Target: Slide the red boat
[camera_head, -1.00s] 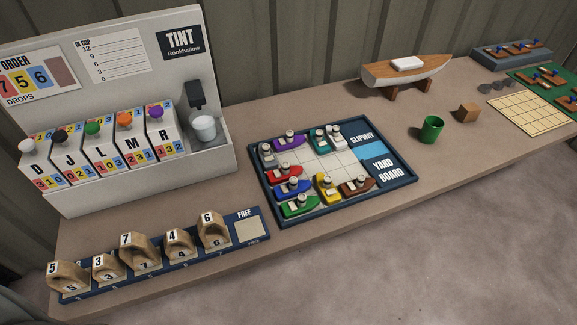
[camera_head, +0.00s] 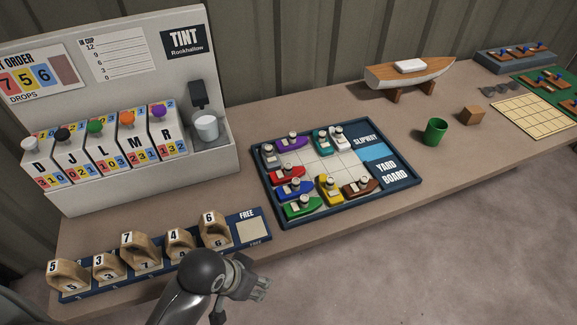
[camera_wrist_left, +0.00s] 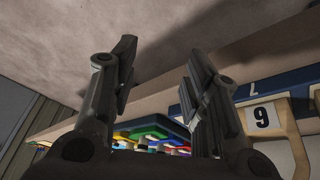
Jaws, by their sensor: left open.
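The red boat (camera_head: 289,175) lies on the yard board (camera_head: 407,184), on its left side, between the grey boat (camera_head: 269,155) and the blue boat (camera_head: 293,189). Its right side borders pale empty squares. My left gripper (camera_head: 262,288) is open and empty, low at the front edge of the bench, well short of the board. Its two fingers (camera_wrist_left: 160,85) stand apart in the left wrist view, with the coloured boats (camera_wrist_left: 150,138) small and partly hidden beyond them. My right gripper is not in view.
Purple, teal, white, green, yellow and brown boats share the board. Numbered wooden blocks (camera_head: 140,250) stand on a rack close to my left gripper. The tint dispenser (camera_head: 110,150) is at the left. A green cup (camera_head: 434,132) and wooden cube (camera_head: 471,115) stand right of the board.

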